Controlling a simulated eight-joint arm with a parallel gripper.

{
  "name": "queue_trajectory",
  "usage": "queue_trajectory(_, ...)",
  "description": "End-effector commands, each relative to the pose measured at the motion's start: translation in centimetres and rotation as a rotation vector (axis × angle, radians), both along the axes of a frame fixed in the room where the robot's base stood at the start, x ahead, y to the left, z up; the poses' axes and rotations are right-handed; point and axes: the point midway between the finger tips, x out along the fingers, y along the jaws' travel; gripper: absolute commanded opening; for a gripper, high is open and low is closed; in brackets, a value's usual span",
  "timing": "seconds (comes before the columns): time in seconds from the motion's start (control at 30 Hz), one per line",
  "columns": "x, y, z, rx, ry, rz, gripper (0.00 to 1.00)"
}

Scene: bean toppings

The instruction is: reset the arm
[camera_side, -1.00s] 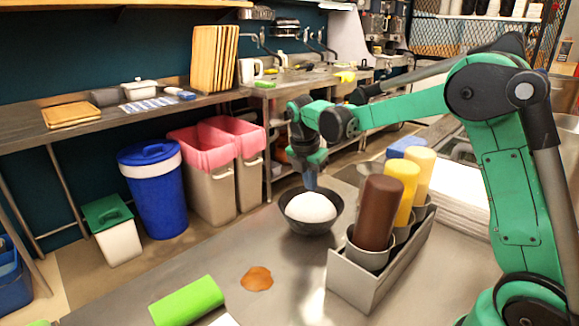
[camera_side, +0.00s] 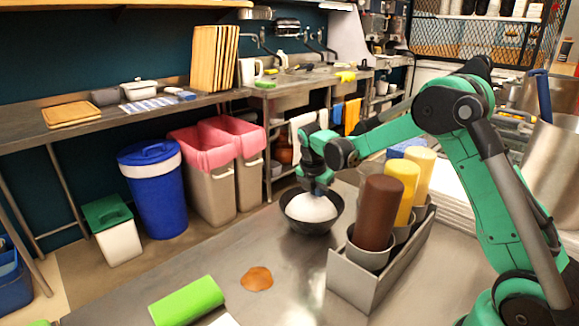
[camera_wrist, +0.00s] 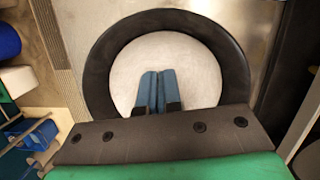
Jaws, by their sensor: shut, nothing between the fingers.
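My gripper (camera_side: 317,191) is above the dark bowl (camera_side: 294,222) in the side view, pointing down. The bowl holds a white mound (camera_side: 311,207), which looks like rice. In the wrist view the two blue fingers of my gripper (camera_wrist: 158,77) are together and empty, in front of the white mound (camera_wrist: 200,62). The dark rim of the bowl (camera_wrist: 97,60) circles it. I cannot tell whether the fingertips touch the mound.
A metal holder (camera_side: 349,282) with brown (camera_side: 378,212), yellow (camera_side: 404,190) and cream (camera_side: 421,170) bottles stands right of the bowl. A green cylinder (camera_side: 186,302) and a brown patch (camera_side: 257,279) lie on the counter's front left. The counter (camera_side: 225,252) left of the bowl is clear.

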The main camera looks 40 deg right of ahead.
Motion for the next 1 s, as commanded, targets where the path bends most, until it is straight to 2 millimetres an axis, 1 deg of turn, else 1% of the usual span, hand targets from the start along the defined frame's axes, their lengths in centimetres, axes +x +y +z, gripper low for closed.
queue_trajectory(0.03,-0.1,1.2,0.0,0.000,0.000,0.005,0.00)
queue_trajectory(0.1,-0.3,2.4,0.0,0.000,0.001,0.005,0.00)
queue_trajectory(0.2,-0.5,3.9,0.0,0.000,0.001,0.003,0.00)
queue_trajectory(0.33,-0.7,5.1,0.0,0.000,0.000,0.001,0.00)
queue_trajectory(0.5,-0.8,5.5,0.0,0.000,0.001,-0.001,0.00)
queue_trajectory(1.0,-0.8,5.5,0.0,0.000,0.001,-0.001,0.00)
